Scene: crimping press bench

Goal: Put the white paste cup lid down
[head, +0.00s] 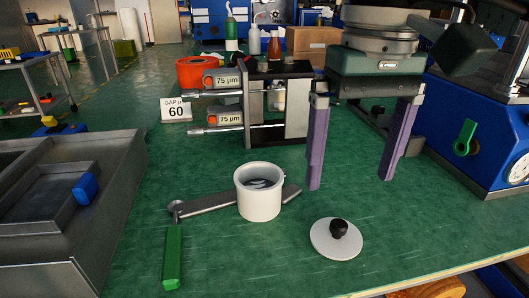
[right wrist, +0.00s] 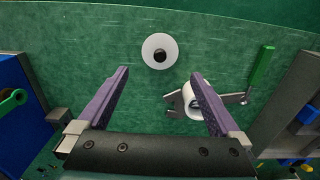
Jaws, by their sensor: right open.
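The white paste cup lid (head: 324,244) with its black knob lies flat on the green bench top, right of the white paste cup (head: 259,203). The cup stands upright and uncovered, with grey content inside. My right gripper (head: 350,184) is open and empty above the bench, behind the lid, its purple fingers pointing down. In the right wrist view the lid (right wrist: 149,54) lies beyond the fingertips of the gripper (right wrist: 160,85), apart from them. The cup (right wrist: 186,98) is partly hidden by one finger there. My left gripper is not in view.
The gap press block (head: 290,108) stands behind, with a "60" card (head: 175,109). A grey tray (head: 99,190) is left; a blue machine (head: 483,140) is right.

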